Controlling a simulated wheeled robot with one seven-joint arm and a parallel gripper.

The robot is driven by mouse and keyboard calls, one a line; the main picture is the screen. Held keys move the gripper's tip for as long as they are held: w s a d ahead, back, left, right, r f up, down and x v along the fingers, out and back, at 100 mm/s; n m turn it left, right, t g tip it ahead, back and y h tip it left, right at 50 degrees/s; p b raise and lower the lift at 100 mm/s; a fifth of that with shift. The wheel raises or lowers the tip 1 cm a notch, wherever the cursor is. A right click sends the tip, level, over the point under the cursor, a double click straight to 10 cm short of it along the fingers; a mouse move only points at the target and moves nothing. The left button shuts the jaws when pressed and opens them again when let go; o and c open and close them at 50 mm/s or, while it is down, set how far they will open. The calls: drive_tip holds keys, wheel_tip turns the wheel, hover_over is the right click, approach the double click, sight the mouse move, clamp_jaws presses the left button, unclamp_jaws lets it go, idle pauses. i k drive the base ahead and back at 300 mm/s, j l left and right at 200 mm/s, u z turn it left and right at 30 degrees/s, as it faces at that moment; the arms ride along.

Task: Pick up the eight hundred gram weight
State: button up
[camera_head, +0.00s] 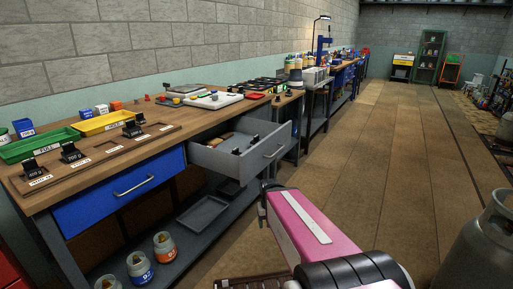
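Several black weights stand on a wooden board on the workbench at the left. The front-left weight (33,169) has white lettering that may read 800 g, but it is too small to be sure. Another black weight (72,153) stands to its right, with blurred lettering. Smaller black weights (132,129) stand farther along the board. My pink arm reaches up from the bottom centre, and a dark part at its far end seems to be my gripper (264,205). It is in front of the open drawer, well to the right of the weights. Its fingers cannot be made out clearly.
An open grey drawer (240,162) juts from the workbench (165,137) between the weights and my arm. Green (40,146) and yellow (103,123) trays stand behind the board. Jars (140,267) stand on the lower shelf. A gas cylinder (478,250) stands at right; the floor between is clear.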

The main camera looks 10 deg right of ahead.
sight(255, 139)
drive_tip(key=k+j+z, duration=0.2)
drive_tip(key=j, duration=0.25)
drive_tip(key=k+j+z, duration=0.15)
drive_tip(key=k+j, duration=0.2)
drive_tip(key=k+j+u, duration=0.1)
drive_tip(key=j, duration=0.3)
drive_tip(key=k+j+u, duration=0.1)
drive_tip(key=j, duration=0.3)
